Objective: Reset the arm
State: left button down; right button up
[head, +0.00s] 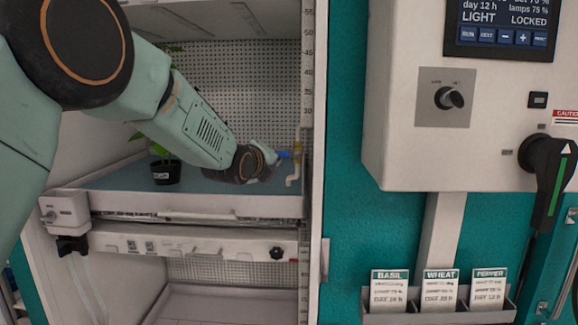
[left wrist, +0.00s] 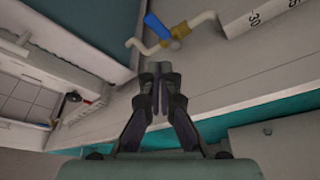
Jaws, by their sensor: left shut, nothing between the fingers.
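My left arm reaches from the left into the open growth chamber (head: 240,75). My left gripper (head: 285,155) is beside a brass valve with a blue handle (head: 297,152) on the chamber's right wall. In the left wrist view the gripper (left wrist: 158,72) is shut and empty. Its fingertips are just below the blue handle (left wrist: 156,26) and the brass body (left wrist: 181,30), with a visible gap. The pale pipe (left wrist: 204,19) runs from the valve. My right gripper is not in view.
A potted plant (head: 165,172) stands on the chamber's blue-grey shelf (head: 120,178), behind my arm. A control box (head: 400,130) with a screen, a knob and a black lever (head: 552,175) is at right. Below it a rack (head: 400,318) holds basil, wheat and pepper cards.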

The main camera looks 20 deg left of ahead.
pick_arm(q)
jog(key=s+d+f+n+g+b, duration=0.1)
jog(key=s+f+n+g+b, duration=0.1)
jog(key=s+f+n, duration=0.75)
jog(key=s+f+n+g+b, duration=0.2)
jog(key=s+f+n, duration=0.15)
jog(key=f, duration=1.05)
jog(key=s+d+f+n+g+b, duration=0.15)
jog(key=s+f+n, duration=0.35)
jog(key=f+n, duration=0.5)
jog(key=s+f+n+g+b, duration=0.1)
jog(key=s+f+g+b, duration=0.4)
jog(key=s+f, duration=1.1)
jog(key=s+f+n+g+b, duration=0.2)
jog(key=s+f+g+b, duration=0.3)
jog(key=s+f, duration=1.1)
jog(key=s+b, duration=0.2)
jog(key=s, duration=0.4)
jog(key=shift+s+f+y, duration=0.25)
jog(key=shift+s+y, duration=0.05)
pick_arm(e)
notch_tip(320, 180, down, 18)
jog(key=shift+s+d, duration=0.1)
